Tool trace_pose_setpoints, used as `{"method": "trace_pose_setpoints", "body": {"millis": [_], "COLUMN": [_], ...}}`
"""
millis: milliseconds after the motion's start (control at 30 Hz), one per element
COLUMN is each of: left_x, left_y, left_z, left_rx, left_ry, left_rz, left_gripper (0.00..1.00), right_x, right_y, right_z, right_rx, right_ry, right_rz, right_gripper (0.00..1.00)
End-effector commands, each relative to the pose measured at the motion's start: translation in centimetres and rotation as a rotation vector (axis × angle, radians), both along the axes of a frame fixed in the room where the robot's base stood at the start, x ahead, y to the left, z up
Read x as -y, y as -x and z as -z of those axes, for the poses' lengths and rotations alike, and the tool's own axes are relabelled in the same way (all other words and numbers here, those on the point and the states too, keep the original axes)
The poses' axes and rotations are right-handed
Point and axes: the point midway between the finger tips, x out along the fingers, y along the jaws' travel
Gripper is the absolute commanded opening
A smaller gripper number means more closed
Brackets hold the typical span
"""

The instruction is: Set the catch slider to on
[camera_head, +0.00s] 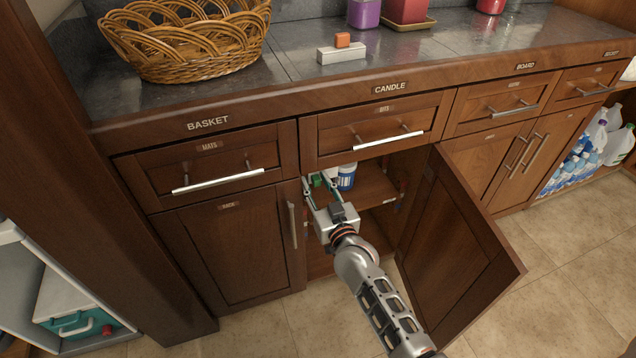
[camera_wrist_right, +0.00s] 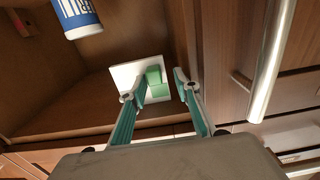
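A white plate (camera_wrist_right: 126,72) with a green slider block (camera_wrist_right: 155,76) is fixed inside the open cabinet, seen in the right wrist view. The green also shows small in the head view (camera_head: 317,180). My right gripper (camera_wrist_right: 168,88) is open and reaches into the cabinet. Its left finger overlaps the plate and the block's lower left; its right finger is to the right of the plate. I cannot tell whether a finger touches the block. In the head view, the right gripper (camera_head: 324,186) partly hides the plate. My left gripper is not in view.
The cabinet door (camera_head: 462,255) stands open to the right of my arm. A blue and white container (camera_head: 347,177) stands inside, close to the gripper. A drawer handle (camera_head: 388,142) juts out above. A white base with an orange block (camera_head: 342,48) and a basket (camera_head: 185,40) are on the counter.

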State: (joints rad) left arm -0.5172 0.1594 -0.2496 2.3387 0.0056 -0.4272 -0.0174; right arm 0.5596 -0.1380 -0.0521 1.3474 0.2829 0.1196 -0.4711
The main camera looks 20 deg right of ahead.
Motion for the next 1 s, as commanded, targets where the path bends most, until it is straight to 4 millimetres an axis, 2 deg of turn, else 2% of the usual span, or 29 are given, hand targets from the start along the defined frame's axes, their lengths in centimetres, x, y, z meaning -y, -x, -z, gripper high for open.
{"method": "trace_pose_setpoints", "body": {"millis": [167, 267, 700, 833, 1000], "left_x": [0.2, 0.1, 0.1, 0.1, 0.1], "left_y": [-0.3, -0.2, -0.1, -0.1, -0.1], "left_z": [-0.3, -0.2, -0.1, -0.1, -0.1], "left_rx": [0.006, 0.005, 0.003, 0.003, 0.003], "left_ry": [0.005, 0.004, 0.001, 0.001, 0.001], "left_rz": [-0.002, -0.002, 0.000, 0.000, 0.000], "left_gripper": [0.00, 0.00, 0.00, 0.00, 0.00], "right_x": [0.1, 0.2, 0.4, 0.4, 0.4], "right_y": [0.2, 1.0, 9.1, 10.8, 11.9], "right_z": [0.0, 0.0, 0.1, 0.0, -0.1], "right_rx": [0.000, 0.000, -0.002, -0.001, 0.001], "right_ry": [0.000, 0.000, 0.000, 0.001, 0.001], "right_rz": [0.001, 0.002, 0.000, -0.001, -0.001], "right_gripper": [0.32, 0.32, 0.32, 0.32, 0.32]}}
